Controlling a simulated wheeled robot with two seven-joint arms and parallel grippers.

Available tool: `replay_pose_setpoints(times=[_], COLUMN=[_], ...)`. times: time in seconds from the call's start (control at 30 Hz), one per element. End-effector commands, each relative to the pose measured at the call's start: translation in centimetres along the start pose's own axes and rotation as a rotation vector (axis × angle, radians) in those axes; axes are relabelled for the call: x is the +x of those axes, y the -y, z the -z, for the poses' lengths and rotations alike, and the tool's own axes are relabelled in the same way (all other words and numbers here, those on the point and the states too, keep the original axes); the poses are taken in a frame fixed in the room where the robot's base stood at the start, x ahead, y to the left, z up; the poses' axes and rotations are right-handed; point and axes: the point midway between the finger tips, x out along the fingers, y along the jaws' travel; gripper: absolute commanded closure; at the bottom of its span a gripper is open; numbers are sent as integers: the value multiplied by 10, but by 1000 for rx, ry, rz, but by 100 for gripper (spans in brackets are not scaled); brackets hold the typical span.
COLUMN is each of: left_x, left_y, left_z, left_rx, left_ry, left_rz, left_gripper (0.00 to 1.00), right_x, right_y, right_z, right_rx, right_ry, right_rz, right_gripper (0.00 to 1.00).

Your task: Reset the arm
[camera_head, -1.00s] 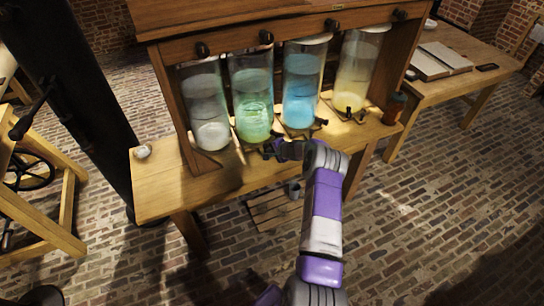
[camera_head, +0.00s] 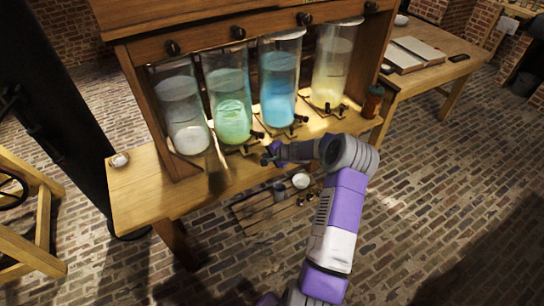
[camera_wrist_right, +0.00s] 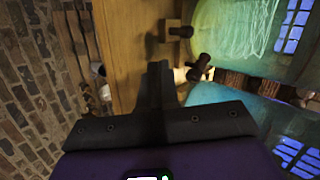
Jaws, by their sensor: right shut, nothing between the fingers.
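My right arm reaches up from the bottom of the head view. Its gripper (camera_head: 267,157) is at the front edge of the wooden bench (camera_head: 150,195), just in front of the taps below the green jar (camera_head: 231,115) and blue jar (camera_head: 278,95). In the right wrist view the gripper's fingers (camera_wrist_right: 158,82) are together with nothing between them. A dark tap (camera_wrist_right: 200,66) is right beside them, and the bench edge (camera_wrist_right: 125,60) lies to their left. I cannot tell whether the fingers touch the tap. My left gripper is not in view.
A grey-white jar (camera_head: 183,115) and a yellow jar (camera_head: 332,70) stand in the same wooden rack (camera_head: 155,120). A small brown jar (camera_head: 372,102) is at the bench's right end. A low slatted stand (camera_head: 255,212) with small vessels is below. Brick floor is open at right.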

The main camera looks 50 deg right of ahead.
Motion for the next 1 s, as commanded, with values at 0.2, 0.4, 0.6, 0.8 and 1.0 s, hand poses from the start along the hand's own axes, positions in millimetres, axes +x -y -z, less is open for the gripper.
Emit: replay_pose_setpoints(times=[0.2, 0.4, 0.6, 0.8, 1.0], left_x=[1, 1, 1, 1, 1], left_y=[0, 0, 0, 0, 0], left_z=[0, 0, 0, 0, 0], left_rx=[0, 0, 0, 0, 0], left_ry=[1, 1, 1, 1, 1], left_rz=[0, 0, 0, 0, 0], left_gripper=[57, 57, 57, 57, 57], right_x=[-22, -25, -20, 10, 15], right_y=[0, 0, -5, -50, -128], right_z=[0, -1, -12, -104, -239], right_rx=[0, 1, -10, -130, -405], right_ry=[1, 2, 21, 166, 371], right_rz=[0, 0, -18, -173, -376], right_gripper=[100, 100, 100, 100, 100])
